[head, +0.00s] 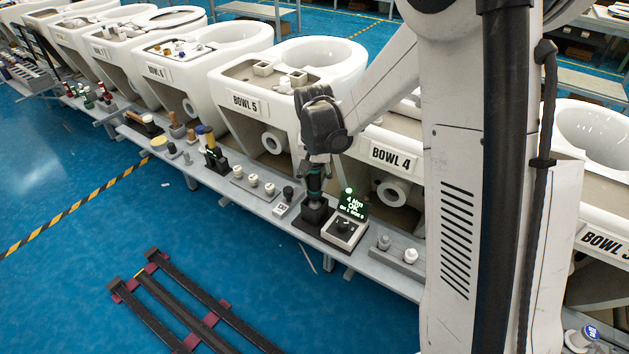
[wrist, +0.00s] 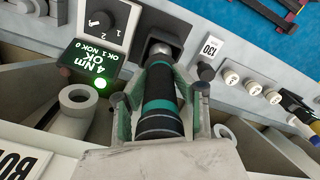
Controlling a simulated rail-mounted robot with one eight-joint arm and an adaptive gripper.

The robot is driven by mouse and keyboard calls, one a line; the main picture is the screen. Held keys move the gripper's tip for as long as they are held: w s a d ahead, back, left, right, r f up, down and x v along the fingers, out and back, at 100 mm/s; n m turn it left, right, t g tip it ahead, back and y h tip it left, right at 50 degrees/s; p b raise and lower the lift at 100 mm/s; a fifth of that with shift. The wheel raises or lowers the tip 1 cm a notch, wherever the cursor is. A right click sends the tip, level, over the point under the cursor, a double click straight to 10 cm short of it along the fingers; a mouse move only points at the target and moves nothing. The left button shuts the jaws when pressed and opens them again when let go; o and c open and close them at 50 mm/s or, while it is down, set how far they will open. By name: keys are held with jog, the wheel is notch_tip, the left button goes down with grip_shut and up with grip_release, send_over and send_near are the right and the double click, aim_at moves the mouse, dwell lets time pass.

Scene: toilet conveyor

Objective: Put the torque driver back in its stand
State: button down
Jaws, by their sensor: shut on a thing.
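The torque driver (head: 314,187) is black with teal bands and stands roughly upright below my gripper (head: 316,168). In the wrist view the driver (wrist: 160,103) lies between both fingers of my gripper (wrist: 159,93), which is shut on its body. The stand (head: 314,214) is a dark block on the grey shelf, directly under the driver. It also shows in the wrist view (wrist: 178,38), at the driver's far end. The driver's lower end meets the stand; how deep it sits in it I cannot tell.
A controller box with a dial (head: 343,231) and a lit green "4 Nm OK" display (head: 354,203) stands close right of the stand. A dark knob on a "130" block (head: 286,199) is to its left. White toilet bowls (head: 290,75) line the back.

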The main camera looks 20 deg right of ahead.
jog(key=shift+f+b, duration=0.8)
jog(key=shift+f, duration=0.3)
jog(key=c, duration=1.3)
grip_release()
jog(key=shift+r, duration=0.15)
notch_tip(320, 180, up, 12)
jog(key=shift+f, duration=0.1)
